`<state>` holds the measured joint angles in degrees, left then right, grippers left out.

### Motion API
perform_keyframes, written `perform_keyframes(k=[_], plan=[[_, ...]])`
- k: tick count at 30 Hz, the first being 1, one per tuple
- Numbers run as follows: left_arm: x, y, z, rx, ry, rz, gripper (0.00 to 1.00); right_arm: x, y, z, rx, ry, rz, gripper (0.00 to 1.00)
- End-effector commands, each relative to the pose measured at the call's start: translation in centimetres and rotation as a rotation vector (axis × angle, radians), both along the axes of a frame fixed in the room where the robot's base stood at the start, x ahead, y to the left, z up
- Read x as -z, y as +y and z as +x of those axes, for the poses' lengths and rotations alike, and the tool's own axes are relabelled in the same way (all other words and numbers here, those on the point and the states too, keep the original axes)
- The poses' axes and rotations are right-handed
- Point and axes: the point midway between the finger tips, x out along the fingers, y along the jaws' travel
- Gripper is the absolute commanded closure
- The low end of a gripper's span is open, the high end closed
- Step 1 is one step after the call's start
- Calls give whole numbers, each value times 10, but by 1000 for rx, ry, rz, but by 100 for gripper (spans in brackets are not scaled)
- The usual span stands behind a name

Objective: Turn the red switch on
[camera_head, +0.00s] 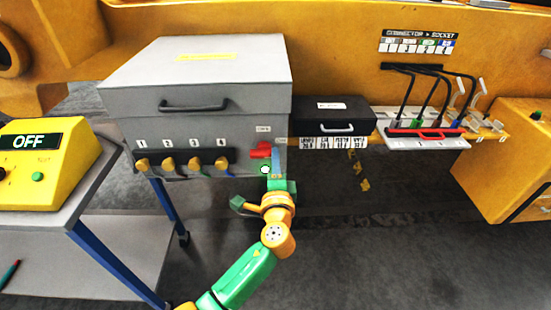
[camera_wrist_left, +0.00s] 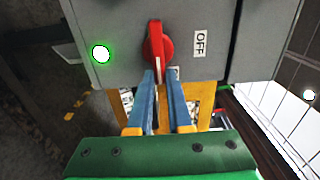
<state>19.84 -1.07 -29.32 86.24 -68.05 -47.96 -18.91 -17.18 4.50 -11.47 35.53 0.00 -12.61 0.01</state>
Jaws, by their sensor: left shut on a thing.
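The red switch (camera_head: 261,150) is on the front of the grey box, at its right end. It lies roughly level in the head view. In the left wrist view its red handle (camera_wrist_left: 154,42) points toward my fingers, with a white line at the near end. An OFF label (camera_wrist_left: 200,42) is beside it. My left gripper (camera_head: 275,166) is at the switch's right side. Its blue fingertips (camera_wrist_left: 162,74) are shut on the handle's near end. A lit green lamp (camera_wrist_left: 101,54) is beside the switch. My right gripper is not in view.
The grey box (camera_head: 205,75) has several yellow knobs (camera_head: 181,166) to the left of the switch. A black case (camera_head: 332,112) sits right of it, and a connector rack (camera_head: 427,140) further right. A yellow control box (camera_head: 38,165) reading OFF stands at the left.

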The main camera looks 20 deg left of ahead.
Motion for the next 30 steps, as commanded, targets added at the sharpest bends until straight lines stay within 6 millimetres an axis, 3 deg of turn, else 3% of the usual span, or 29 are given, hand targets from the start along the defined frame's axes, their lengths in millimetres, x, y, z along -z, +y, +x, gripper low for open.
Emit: perform_keyframes(k=[15, 16, 19, 27, 30], plan=[[2, 0, 0, -1, 8, 18, 100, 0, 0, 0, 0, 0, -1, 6], [2, 0, 0, -1, 8, 18, 80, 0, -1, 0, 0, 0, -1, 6], [2, 0, 0, -1, 7, 18, 53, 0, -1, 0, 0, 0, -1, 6], [1, 0, 0, 0, 6, 17, 52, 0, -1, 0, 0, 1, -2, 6], [2, -3, -10, 1, 7, 16, 52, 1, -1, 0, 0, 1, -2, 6]])
